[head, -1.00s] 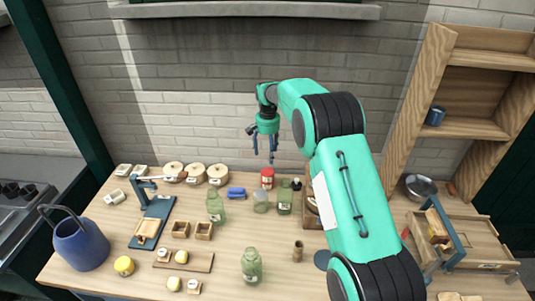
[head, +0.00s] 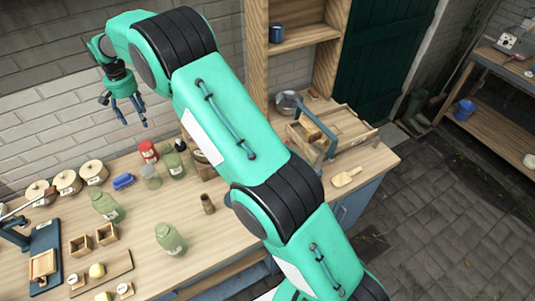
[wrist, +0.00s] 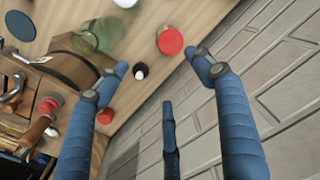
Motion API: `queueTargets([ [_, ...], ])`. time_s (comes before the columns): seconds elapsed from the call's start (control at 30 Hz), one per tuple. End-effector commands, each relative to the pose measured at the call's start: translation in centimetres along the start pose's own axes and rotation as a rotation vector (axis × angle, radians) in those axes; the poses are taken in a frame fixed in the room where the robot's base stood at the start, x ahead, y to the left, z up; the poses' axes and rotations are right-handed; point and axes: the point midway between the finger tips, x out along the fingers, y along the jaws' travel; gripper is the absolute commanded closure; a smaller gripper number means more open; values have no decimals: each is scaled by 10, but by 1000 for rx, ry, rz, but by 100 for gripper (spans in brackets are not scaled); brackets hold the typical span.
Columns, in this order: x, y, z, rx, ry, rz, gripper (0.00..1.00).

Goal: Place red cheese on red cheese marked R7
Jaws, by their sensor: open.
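A small red round item with a pale label (head: 148,151) stands at the back of the table near the wall; I cannot tell whether it is a cheese or a jar. In the wrist view, a red disc (wrist: 170,41) lies beyond the fingertips, and a second red round top (wrist: 106,116) shows beside the left finger. No R7 mark is readable. My gripper (head: 127,115) hangs above the back of the table, near the wall, with blue fingers spread. It also shows in the wrist view (wrist: 160,65), open with nothing between the fingers.
Several pale labelled rounds (head: 67,181) stand at the back left. Green glass jars (head: 107,206), a blue item (head: 123,181) and small wooden boxes (head: 80,247) occupy the table. A wooden crate (head: 350,127) and metal bowl (head: 288,103) stand at right, below a shelf unit (head: 330,30).

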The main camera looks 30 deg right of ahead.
Motion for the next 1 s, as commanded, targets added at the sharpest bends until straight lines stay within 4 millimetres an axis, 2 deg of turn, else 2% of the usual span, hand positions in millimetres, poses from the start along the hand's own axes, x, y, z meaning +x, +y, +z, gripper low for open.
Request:
queueTargets([
  [0.03, -18, 8, 4, 0, 11, -4, 33],
  [0.1, -38, 19, 12, -4, 23, -9, 33],
  [0.5, -143, 85, 70, -28, 94, -32, 33],
  [0.73, -192, 123, 114, -42, 136, -42, 33],
  [1.0, -236, 166, 173, -57, 185, -49, 33],
])
